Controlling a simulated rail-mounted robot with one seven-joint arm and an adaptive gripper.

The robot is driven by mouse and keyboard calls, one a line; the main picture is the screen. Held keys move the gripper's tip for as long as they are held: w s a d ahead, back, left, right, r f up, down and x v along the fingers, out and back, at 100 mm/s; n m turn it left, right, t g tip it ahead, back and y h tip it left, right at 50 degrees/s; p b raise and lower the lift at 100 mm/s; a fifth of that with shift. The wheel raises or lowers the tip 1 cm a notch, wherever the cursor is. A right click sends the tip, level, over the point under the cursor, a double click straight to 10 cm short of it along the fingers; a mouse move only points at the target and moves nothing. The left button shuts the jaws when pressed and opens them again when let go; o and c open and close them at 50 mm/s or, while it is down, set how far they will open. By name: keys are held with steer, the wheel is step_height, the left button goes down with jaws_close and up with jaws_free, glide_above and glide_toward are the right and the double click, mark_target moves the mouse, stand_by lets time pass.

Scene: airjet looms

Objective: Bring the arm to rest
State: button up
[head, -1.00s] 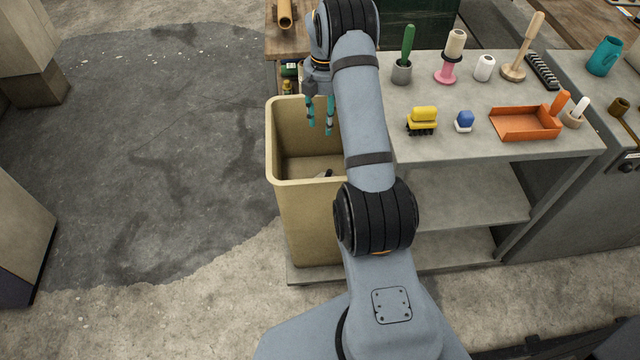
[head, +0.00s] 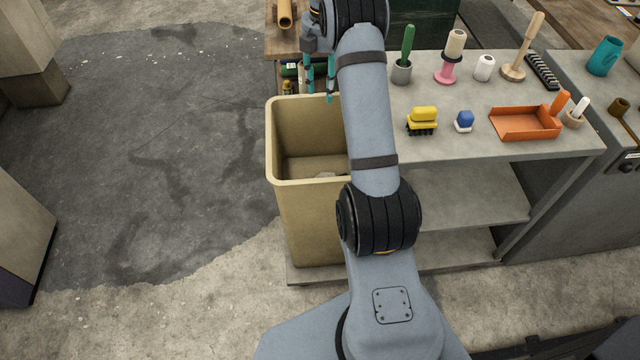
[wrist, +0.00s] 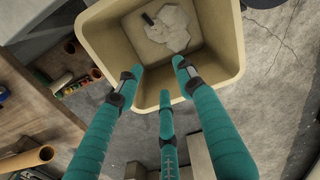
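My gripper (head: 320,90) has teal fingers pointing down, above the back rim of a tall tan bin (head: 310,225). In the wrist view the fingers (wrist: 159,76) are spread apart with nothing between them, and the bin (wrist: 238,30) lies beyond their tips. A pale grey, crumpled-looking piece (wrist: 170,28) lies on the bin floor, with a small dark item (wrist: 148,18) beside it. In the head view my arm hides part of the bin's right side.
A wooden table with a brown tube (head: 285,14) stands behind the bin. Floor at left is clear.

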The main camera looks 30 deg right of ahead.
stand_by(0.5)
step_height(320, 180, down, 11)
step_height(320, 180, up, 5)
steer(key=p, duration=0.5)
steer(key=shift+f+p, duration=0.15)
steer(key=shift+p, duration=0.15)
steer(key=shift+f, duration=0.15)
